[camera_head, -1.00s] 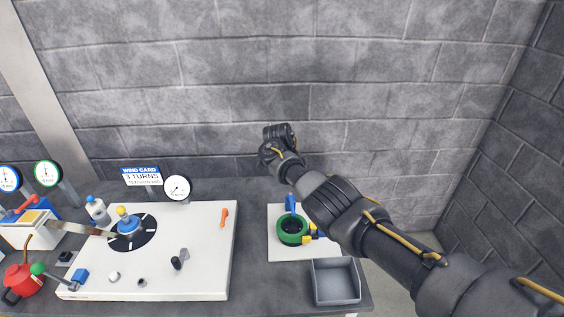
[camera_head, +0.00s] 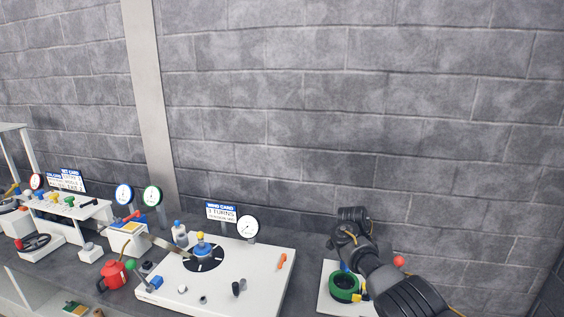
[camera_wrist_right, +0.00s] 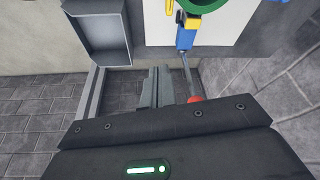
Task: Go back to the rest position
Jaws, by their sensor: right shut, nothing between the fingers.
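My right arm (camera_head: 384,272) comes into the head view from the lower right, beside the green ring. I cannot make out the fingertips there. In the right wrist view my right gripper (camera_wrist_right: 157,73) is shut and empty, with floor showing behind its fingers. My left gripper is not in view.
The green ring (camera_head: 343,287) sits on a white board (camera_head: 326,299), with a red knob (camera_head: 399,261) right of my arm. A grey bin (camera_wrist_right: 102,30) is at upper left in the wrist view. A white winding plate (camera_head: 215,290) stands further left; a block wall (camera_head: 350,100) rises behind.

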